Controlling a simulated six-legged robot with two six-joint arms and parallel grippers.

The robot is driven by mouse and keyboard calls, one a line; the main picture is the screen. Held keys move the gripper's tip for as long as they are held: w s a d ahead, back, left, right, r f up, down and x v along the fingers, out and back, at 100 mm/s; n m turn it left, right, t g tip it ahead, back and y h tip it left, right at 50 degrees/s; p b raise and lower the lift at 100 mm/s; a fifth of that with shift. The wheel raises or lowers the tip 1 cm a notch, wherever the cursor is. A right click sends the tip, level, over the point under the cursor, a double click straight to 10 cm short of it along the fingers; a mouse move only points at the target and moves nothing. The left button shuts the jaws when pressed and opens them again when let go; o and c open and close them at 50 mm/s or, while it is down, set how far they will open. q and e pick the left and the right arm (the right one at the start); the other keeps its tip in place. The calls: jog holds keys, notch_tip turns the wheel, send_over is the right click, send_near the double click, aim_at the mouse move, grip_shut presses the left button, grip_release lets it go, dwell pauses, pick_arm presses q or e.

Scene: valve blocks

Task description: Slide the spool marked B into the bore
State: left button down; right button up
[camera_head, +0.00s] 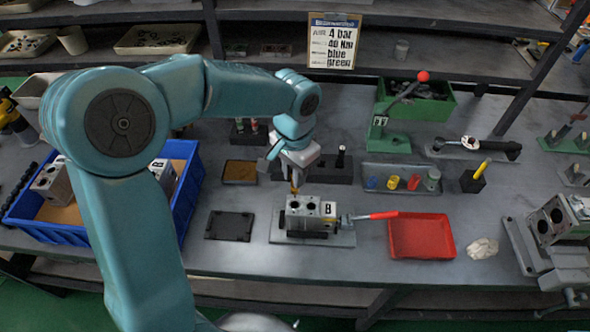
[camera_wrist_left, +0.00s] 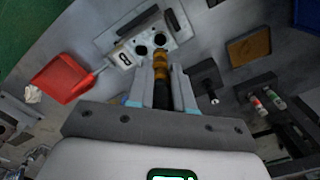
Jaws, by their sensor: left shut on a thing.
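My left gripper (camera_head: 297,176) is shut on a spool (camera_wrist_left: 161,75), which is brass-coloured with dark bands; the jaws also show in the wrist view (camera_wrist_left: 160,98). In the head view the brass spool end (camera_head: 295,187) points down just above the back of the grey valve block (camera_head: 303,221). The block has two round dark bores on top; they show in the wrist view just past the spool tip (camera_wrist_left: 159,39). I cannot tell whether the tip touches the block. A white label (camera_head: 327,209) on the block seems to read B or 8. No letter shows on the spool. My right gripper is out of view.
A red-handled lever (camera_head: 374,216) sticks out right of the block towards a red tray (camera_head: 421,236). A black plate (camera_head: 229,225) lies left of it. A blue crate (camera_head: 183,218) stands at the left. A tray of coloured parts (camera_head: 402,178) and a black rack (camera_head: 329,171) lie behind.

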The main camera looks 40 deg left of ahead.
aim_at(294, 198)
pick_arm(q)
notch_tip(294, 198, down, 3)
jog(key=shift+a+f+b, duration=0.1)
jog(key=shift+f+b, duration=0.05)
jog(key=shift+b, duration=0.95)
jog(key=shift+f+b, duration=0.5)
jog(key=shift+f, duration=0.1)
jog(key=shift+f+b, duration=2.25)
jog(key=shift+f, duration=0.55)
jog(key=c, duration=0.9)
grip_release()
jog(key=shift+r, duration=0.1)
notch_tip(294, 198, up, 16)
jog(key=shift+r+p, duration=0.15)
jog(key=shift+p, duration=0.6)
